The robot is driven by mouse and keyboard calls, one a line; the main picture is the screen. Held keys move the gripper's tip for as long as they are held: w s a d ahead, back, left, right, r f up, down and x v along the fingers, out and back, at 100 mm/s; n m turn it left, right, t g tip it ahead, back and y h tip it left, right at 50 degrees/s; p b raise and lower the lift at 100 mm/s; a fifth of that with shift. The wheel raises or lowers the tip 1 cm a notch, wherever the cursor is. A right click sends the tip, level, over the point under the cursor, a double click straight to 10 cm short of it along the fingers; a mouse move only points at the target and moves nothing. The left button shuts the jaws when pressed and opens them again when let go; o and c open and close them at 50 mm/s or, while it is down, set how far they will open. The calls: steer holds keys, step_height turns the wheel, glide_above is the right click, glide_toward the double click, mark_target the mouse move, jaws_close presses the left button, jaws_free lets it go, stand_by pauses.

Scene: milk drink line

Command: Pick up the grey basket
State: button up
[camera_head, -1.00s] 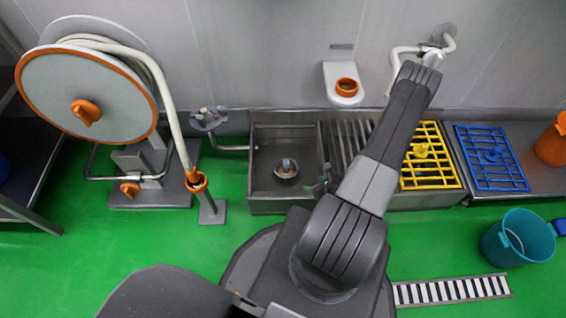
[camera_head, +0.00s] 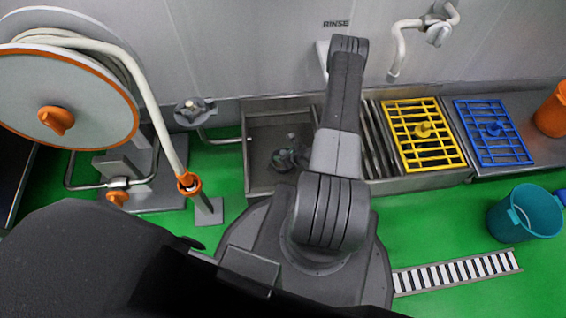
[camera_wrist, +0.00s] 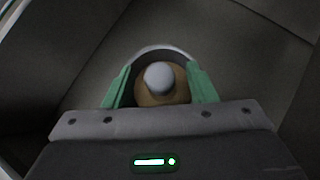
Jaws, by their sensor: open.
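The grey basket (camera_wrist: 160,78) is a small round strainer with a grey rim, a brownish inside and a rounded grey knob at its middle. It sits in the metal sink basin (camera_head: 262,129). In the wrist view my gripper (camera_wrist: 159,84) is open, with one green finger on each side of the knob. I cannot tell whether the fingers touch the basket. In the head view my gripper (camera_head: 291,158) is low in the basin and largely covers the basket there.
A yellow rack (camera_head: 424,132) and a blue rack (camera_head: 493,130) lie right of the basin. A hose reel (camera_head: 55,95) stands at left, with an orange-topped post (camera_head: 188,184) near the basin. A teal bucket (camera_head: 525,214) stands on the green floor at right.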

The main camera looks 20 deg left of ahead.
steer(key=shift+w+a+f, duration=0.1)
steer(key=shift+a+f, duration=0.15)
steer(key=shift+f, duration=0.05)
steer(key=shift+r, duration=0.1)
jaws_close()
